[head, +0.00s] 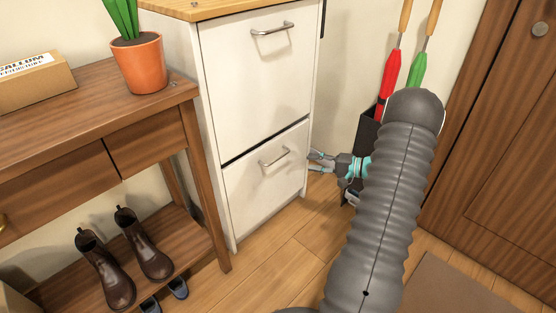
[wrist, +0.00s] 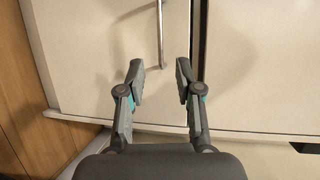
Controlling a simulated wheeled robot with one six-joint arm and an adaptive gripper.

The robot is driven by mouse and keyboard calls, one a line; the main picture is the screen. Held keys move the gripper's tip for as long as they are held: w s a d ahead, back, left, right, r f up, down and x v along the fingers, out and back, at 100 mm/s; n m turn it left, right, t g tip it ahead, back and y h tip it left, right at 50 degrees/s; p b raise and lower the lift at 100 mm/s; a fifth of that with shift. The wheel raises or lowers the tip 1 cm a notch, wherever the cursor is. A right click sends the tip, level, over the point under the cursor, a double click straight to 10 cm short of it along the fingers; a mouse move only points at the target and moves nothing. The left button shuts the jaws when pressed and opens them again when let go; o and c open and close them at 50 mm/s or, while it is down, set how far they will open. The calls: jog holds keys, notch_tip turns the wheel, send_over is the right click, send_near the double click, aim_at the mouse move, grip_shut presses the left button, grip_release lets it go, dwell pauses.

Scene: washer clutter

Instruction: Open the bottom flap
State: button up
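The bottom flap (head: 264,180) is the lower cream front panel of a white cabinet and looks closed. Its metal bar handle (head: 275,157) is near its top edge. My gripper (head: 311,161) is at the right side of the cabinet in the head view, fingers apart and pointing left. In the wrist view the view is turned sideways: the bottom flap (wrist: 95,60) is on the left and its handle (wrist: 160,35) runs upright. My open gripper (wrist: 160,66) has nothing between its fingertips, with the handle's end just beyond, roughly centred between them.
The upper flap (head: 262,85) with its own handle is above. A wooden shoe bench (head: 205,150) with boots stands left of the cabinet. A dark stand (head: 368,130) with red and green umbrellas is behind my arm. A wooden door (head: 510,140) is at right; floor before the cabinet is clear.

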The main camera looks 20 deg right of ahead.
aim_at(278, 158)
jog(key=x, duration=1.3)
jog(key=shift+w+a+f+p, duration=0.2)
jog(key=shift+w+a+p, duration=0.05)
jog(key=shift+p, duration=0.1)
grip_shut()
